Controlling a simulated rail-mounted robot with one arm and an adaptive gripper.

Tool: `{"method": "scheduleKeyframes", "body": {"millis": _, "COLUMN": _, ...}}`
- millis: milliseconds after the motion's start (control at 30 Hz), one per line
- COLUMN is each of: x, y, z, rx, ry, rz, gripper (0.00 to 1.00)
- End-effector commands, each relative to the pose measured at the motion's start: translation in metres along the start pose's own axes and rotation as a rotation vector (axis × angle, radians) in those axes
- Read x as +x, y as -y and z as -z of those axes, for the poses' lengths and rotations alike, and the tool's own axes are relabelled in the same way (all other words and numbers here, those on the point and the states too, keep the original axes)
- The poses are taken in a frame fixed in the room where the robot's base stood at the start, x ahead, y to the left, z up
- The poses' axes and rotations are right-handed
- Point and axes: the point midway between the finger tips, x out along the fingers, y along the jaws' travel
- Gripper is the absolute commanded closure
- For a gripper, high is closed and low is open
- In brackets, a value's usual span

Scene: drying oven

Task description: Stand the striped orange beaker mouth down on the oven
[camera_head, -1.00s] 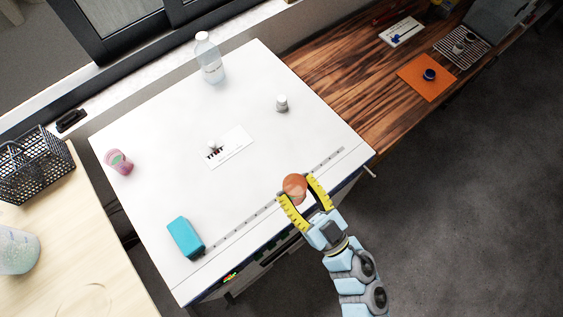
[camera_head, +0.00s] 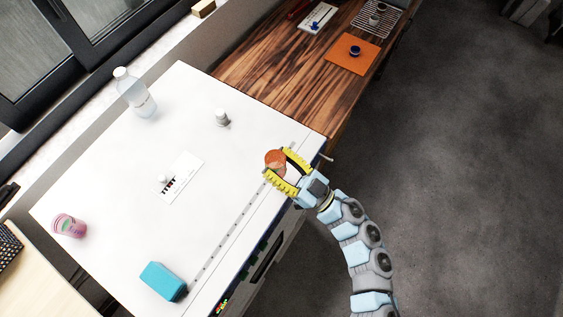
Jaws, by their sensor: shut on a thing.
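The orange beaker (camera_head: 275,160) is between the yellow fingers of my gripper (camera_head: 279,168), which is shut on it. It is over the front right part of the white oven top (camera_head: 215,175), near the slotted strip. A flat-looking round orange face points up toward the camera. The stripes are hard to make out, and the fingers hide part of its side. I cannot tell whether its lower end touches the oven top.
On the oven top are a clear bottle (camera_head: 135,92), a small white-capped container (camera_head: 222,118), a white card (camera_head: 183,177), a pink cup (camera_head: 69,226) and a teal block (camera_head: 162,281). The middle is largely clear. A wooden bench (camera_head: 275,75) adjoins behind.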

Motion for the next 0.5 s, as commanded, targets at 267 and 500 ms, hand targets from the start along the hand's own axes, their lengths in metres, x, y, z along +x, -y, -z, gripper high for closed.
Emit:
{"method": "scheduleKeyframes", "body": {"millis": 267, "x": -0.005, "y": -0.021, "z": -0.025, "rx": -0.002, "ry": -0.001, "rz": -0.001, "gripper": 0.87}}
{"method": "scheduleKeyframes", "body": {"millis": 500, "x": -0.007, "y": -0.026, "z": -0.031, "rx": -0.003, "ry": -0.001, "rz": 0.002, "gripper": 0.87}}
